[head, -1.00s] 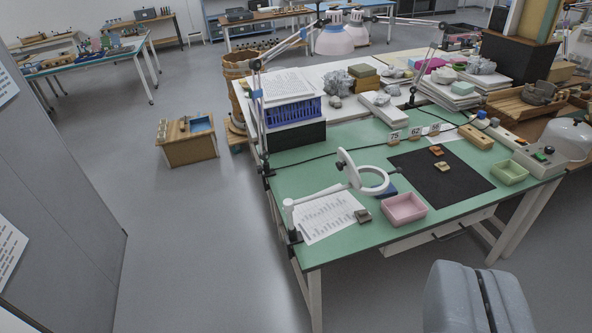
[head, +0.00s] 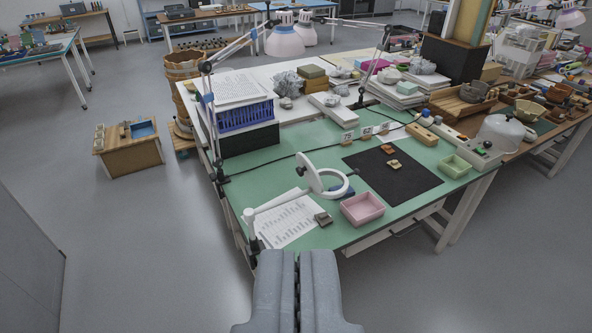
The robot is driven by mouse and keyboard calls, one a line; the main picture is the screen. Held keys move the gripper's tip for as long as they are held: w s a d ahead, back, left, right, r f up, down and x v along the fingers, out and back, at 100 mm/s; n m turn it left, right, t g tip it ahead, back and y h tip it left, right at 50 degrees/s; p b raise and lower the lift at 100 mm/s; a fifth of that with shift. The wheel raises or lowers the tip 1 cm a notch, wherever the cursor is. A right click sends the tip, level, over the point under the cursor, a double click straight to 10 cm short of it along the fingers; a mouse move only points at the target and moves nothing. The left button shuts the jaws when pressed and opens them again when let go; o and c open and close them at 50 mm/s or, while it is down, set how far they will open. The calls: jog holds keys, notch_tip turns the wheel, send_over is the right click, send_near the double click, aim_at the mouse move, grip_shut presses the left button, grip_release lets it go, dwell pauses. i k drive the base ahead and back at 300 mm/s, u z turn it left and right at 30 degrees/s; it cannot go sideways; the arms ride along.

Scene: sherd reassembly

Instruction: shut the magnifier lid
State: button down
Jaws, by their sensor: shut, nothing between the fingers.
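The magnifier is a white ring (head: 340,191) on a white jointed arm (head: 277,203) clamped to the near left edge of the green bench. Its white lid (head: 306,172) is raised, standing tilted up at the left side of the ring, so the magnifier is open. My gripper (head: 298,256) is at the bottom middle of the head view, its two grey fingers together and nothing between them. In the picture it lies below the magnifier, in front of the bench's near edge, apart from the lid.
A printed sheet (head: 285,222), a small grey block (head: 323,219) and a pink tray (head: 362,209) lie near the magnifier. A black mat (head: 408,183) with sherds and a green tray (head: 455,166) are to the right. Lamp arms rise behind.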

aim_at(305, 168)
jog(key=i, duration=0.9)
jog(key=z, duration=0.05)
